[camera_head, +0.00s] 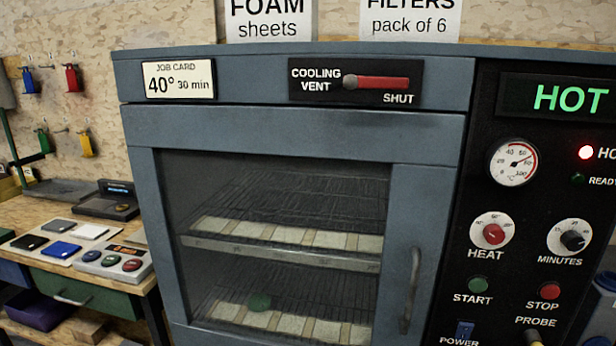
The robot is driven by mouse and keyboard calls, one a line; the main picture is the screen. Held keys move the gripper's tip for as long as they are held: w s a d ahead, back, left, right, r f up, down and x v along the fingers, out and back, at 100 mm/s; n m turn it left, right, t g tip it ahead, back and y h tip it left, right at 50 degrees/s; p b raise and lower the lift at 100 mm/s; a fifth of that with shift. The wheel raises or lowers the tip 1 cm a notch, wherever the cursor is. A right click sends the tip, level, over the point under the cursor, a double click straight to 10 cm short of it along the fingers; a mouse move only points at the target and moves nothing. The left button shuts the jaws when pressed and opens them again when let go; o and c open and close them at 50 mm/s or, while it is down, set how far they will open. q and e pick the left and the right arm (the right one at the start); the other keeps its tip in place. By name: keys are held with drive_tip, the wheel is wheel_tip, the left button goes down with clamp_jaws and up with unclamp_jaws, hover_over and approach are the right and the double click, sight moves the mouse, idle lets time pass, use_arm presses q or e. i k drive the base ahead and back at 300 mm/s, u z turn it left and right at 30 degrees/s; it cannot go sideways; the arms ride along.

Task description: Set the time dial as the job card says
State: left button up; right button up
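The job card (178,80) on the oven's upper left reads 40° 30 min. The time dial (572,240), marked MINUTES, is a black knob on a white scale at the right of the black control panel; its pointer is too small to read surely. The red HEAT dial (493,233) sits to its left. The green display (571,98) reads HOT, and a red lamp (586,152) beside it is lit. The round gauge (514,162) has its needle toward the upper right. Neither of my grippers is in view.
The cooling vent slider (376,82) is at SHUT. START (478,285) and STOP (550,291) buttons sit below the dials. A cluttered workbench (40,212) stands left.

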sight(572, 241)
drive_tip(key=z, duration=1.2)
